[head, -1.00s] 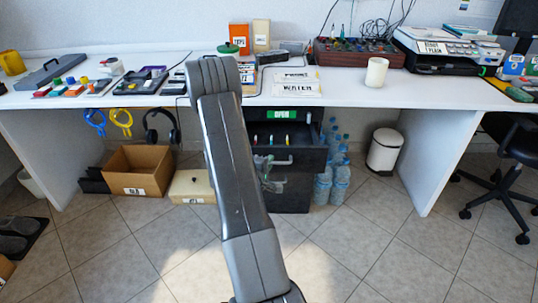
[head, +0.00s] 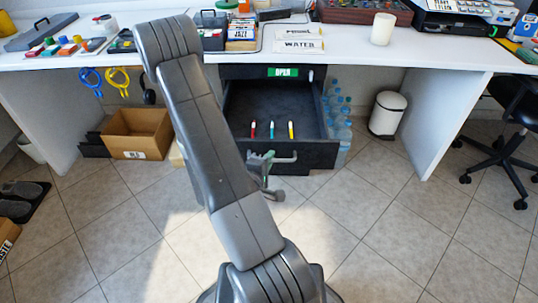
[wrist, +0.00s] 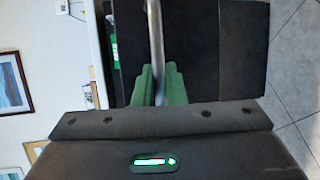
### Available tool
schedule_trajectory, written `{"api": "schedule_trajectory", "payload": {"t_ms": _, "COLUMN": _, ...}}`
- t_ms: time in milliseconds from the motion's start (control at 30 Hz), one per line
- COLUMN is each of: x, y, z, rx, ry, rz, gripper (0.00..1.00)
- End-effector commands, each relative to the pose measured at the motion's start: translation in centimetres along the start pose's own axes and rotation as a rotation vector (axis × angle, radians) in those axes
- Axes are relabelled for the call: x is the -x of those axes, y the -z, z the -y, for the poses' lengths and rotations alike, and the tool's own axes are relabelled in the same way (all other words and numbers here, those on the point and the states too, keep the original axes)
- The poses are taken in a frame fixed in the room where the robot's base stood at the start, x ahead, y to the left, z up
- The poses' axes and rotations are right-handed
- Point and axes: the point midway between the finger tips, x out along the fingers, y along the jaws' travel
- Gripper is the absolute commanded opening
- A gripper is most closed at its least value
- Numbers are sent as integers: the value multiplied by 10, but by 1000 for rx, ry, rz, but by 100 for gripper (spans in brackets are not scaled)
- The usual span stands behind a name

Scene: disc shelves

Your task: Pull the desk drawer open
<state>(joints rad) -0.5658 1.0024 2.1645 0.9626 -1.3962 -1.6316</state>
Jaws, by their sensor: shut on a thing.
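The dark desk drawer (head: 255,104) is pulled well out under the white desk, below a green "OPEN" label (head: 283,72). Several small markers (head: 271,128) in different colours lie inside it. Its grey bar handle (head: 285,158) is on the front panel. In the wrist view, the green fingers of my gripper (wrist: 159,88) are closed around the metal handle bar (wrist: 155,40).
The white desktop (head: 360,45) above carries boxes, cards and a white cup (head: 383,29). Water bottles (head: 338,120) stand right of the drawer, with a white bin (head: 387,113) further right. A cardboard box (head: 137,132) is on the left. The tiled floor in front is clear.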

Motion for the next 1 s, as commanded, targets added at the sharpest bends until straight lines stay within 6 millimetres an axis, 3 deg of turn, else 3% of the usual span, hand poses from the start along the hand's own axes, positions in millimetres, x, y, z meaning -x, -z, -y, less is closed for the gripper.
{"api": "schedule_trajectory", "payload": {"t_ms": 367, "x": 1, "y": 0, "z": 1, "rx": -1, "ry": 1, "rz": -1, "gripper": 0}}
{"api": "schedule_trajectory", "payload": {"t_ms": 400, "x": 1, "y": 0, "z": 1, "rx": -1, "ry": 1, "rz": -1, "gripper": 17}}
{"api": "schedule_trajectory", "payload": {"t_ms": 433, "x": 1, "y": 0, "z": 1, "rx": -1, "ry": 1, "rz": -1, "gripper": 20}}
{"api": "schedule_trajectory", "payload": {"t_ms": 767, "x": 3, "y": 0, "z": 0, "rx": 0, "ry": 1, "rz": -1, "gripper": 20}}
{"api": "schedule_trajectory", "payload": {"t_ms": 1000, "x": 25, "y": 1, "z": 0, "rx": 2, "ry": 1, "rz": -4, "gripper": 20}}
